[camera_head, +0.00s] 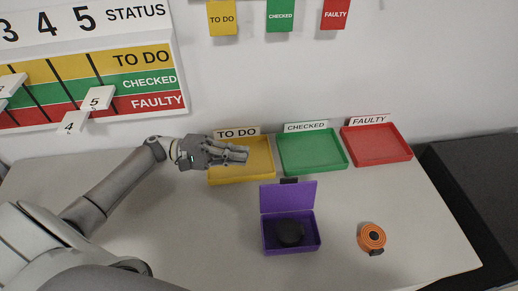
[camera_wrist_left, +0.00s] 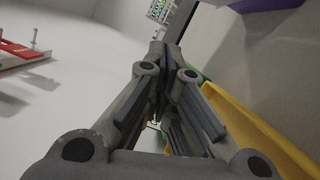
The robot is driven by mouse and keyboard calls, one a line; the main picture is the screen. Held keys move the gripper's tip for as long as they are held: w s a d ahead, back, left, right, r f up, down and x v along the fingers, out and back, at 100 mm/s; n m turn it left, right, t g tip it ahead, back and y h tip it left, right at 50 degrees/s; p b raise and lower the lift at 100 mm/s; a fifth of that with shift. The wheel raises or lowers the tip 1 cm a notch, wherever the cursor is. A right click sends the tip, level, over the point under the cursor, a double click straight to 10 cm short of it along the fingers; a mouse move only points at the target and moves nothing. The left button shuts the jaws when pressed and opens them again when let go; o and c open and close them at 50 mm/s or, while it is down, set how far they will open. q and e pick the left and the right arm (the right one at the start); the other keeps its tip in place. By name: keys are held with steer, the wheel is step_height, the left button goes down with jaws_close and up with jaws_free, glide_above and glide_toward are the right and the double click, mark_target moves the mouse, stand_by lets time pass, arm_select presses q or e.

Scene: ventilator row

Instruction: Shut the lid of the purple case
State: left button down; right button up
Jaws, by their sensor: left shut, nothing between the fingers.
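The purple case (camera_head: 267,238) stands on the table in the head view with its lid (camera_head: 287,197) raised at the back. A round black object (camera_head: 290,232) lies inside it. My left gripper (camera_head: 246,154) is shut and empty over the yellow tray, behind and to the left of the case, apart from the lid. In the left wrist view the shut fingers (camera_wrist_left: 168,52) point up the picture. A purple edge (camera_wrist_left: 262,4) shows at the top right there. My right gripper is not in view.
A yellow tray (camera_head: 226,180), a green tray (camera_head: 318,170) and a red tray (camera_head: 384,158) stand along the wall. An orange round object (camera_head: 372,237) lies right of the case. The table (camera_head: 200,235) left of the case is clear. A status board (camera_head: 150,80) hangs on the wall.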

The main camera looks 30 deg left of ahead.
mark_target(288, 196)
arm_select(q)
steer(key=d+r+p, duration=0.1)
steer(key=d+p, duration=0.4)
steer(key=d, duration=0.6)
steer(key=shift+s+r, duration=0.35)
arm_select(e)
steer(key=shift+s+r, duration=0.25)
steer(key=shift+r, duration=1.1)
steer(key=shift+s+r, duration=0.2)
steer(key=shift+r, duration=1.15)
arm_select(q)
steer(key=shift+d, duration=0.15)
